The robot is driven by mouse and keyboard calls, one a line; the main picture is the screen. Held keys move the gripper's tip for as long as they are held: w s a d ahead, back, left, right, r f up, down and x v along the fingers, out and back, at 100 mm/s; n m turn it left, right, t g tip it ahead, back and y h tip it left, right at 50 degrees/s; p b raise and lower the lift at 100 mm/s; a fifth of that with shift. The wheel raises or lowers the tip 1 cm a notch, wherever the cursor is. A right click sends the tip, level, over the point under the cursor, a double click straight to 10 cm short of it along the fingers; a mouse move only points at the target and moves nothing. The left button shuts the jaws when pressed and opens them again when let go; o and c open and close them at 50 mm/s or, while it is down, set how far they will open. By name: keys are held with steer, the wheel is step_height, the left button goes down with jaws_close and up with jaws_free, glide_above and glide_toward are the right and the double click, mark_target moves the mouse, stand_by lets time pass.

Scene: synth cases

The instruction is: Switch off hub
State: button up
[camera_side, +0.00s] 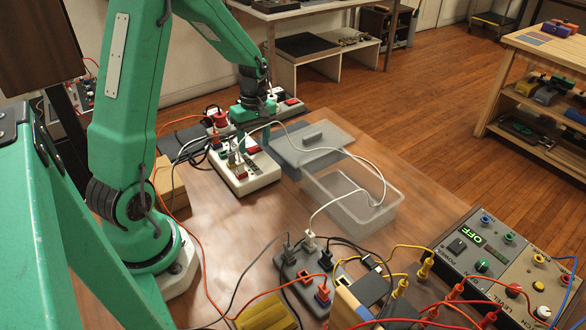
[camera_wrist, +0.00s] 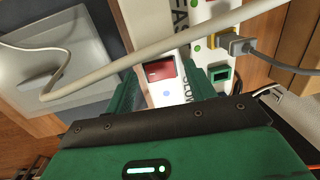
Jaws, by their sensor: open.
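A red rocker switch (camera_wrist: 160,71) on a white housing lies in the gap between the fingers. I cannot tell whether a finger touches it, or its on or off position. A white hub (camera_side: 262,176) with several plugs and a red switch (camera_side: 252,149) sits nearer. A dark grey hub (camera_side: 290,268) with several plugs is at the front.
A white cable (camera_wrist: 150,58) crosses close above the fingers in the wrist view. A grey plug (camera_wrist: 236,45) sits by the right finger. A clear bin (camera_side: 330,222) and a grey lid (camera_side: 312,140) stand right of the hubs. A control box (camera_side: 462,246) is front right.

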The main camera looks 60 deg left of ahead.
mark_target(253, 148)
steer(key=c, duration=1)
steer(key=shift+s+t+y, duration=0.2)
steer(key=shift+t+y, duration=0.1)
steer(key=shift+t, duration=0.3)
steer(key=o, duration=1)
steer(key=shift+r, duration=0.1)
step_height(253, 148, up, 8)
